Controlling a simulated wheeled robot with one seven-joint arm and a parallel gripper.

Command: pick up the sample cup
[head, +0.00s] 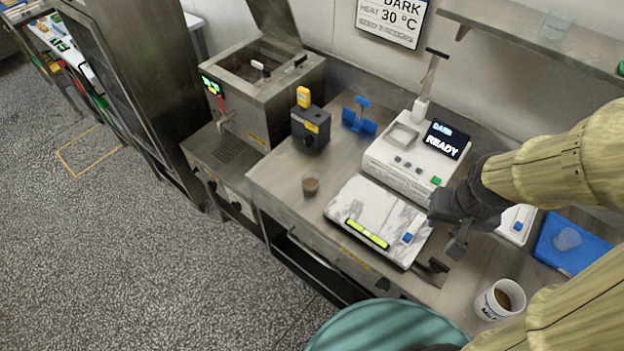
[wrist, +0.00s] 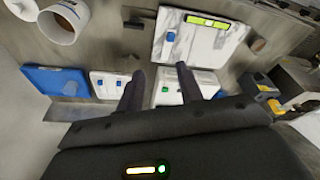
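A small clear cup with brown contents (head: 310,184) stands upright on the steel counter, left of the marble slab; a small dark round shape in the wrist view (wrist: 258,45) looks like it. An empty clear cup (head: 567,239) sits on the blue tray (head: 548,256) at the right. I cannot tell for sure which is the sample cup. My gripper (head: 450,227) hangs over the counter right of the marble slab, away from both cups. Its two fingers are apart with nothing between them in the wrist view (wrist: 158,82).
The marble slab (head: 362,203) and the white machine reading READY (head: 400,165) stand left of my gripper. A white mug (head: 487,306) with brown contents is near the front edge. A black device with yellow top (head: 311,128) stands behind the filled cup. A shelf (head: 520,30) is above.

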